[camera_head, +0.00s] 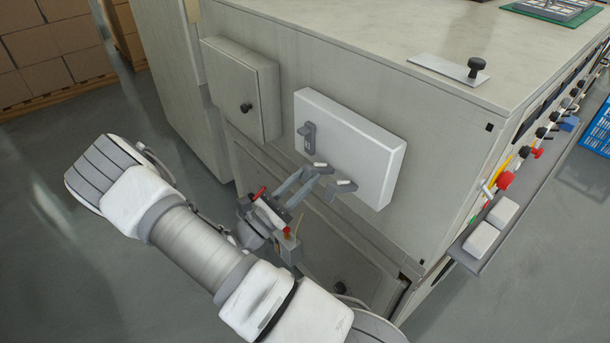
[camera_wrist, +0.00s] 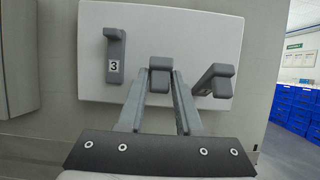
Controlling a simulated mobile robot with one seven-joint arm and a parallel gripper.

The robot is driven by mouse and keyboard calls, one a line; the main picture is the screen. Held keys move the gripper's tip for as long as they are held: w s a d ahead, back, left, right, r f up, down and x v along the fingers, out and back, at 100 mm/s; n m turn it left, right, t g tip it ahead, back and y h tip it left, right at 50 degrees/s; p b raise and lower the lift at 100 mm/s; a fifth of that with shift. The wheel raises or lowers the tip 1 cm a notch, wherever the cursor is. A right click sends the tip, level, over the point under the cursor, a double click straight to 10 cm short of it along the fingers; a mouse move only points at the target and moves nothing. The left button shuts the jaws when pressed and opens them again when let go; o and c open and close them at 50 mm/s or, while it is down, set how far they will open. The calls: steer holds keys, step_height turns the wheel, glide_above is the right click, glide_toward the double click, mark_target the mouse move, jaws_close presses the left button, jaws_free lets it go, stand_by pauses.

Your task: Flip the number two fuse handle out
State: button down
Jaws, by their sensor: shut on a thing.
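The white fuse panel (camera_head: 368,150) is on the side of the grey cabinet and fills the upper wrist view (camera_wrist: 200,30). Its left handle (camera_wrist: 115,52), labelled 3, lies flat and upright against the panel; it also shows in the head view (camera_head: 308,136). The middle handle (camera_wrist: 160,63) is between my fingertips, its number hidden. The right handle (camera_wrist: 215,78) sticks out from the panel; its label is too small to read. My gripper (camera_head: 317,172) is shut on the middle handle, with a finger on each side in the wrist view (camera_wrist: 160,76).
A grey box with a black knob (camera_head: 246,107) is left of the panel. A plate with a black knob (camera_head: 477,67) lies on the cabinet top. A ledge with buttons and switches (camera_head: 490,237) runs along the right side. Blue crates (camera_wrist: 292,105) stand far right.

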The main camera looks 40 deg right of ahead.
steer(key=shift+s+d+f, duration=0.1)
steer(key=shift+d+f, duration=0.05)
steer(key=shift+f, duration=0.1)
steer(key=c, duration=0.7)
jaws_free()
steer(key=shift+a, duration=0.35)
steer(key=v, duration=1.6)
steer(key=shift+a+f, duration=0.1)
steer(key=shift+a, duration=0.25)
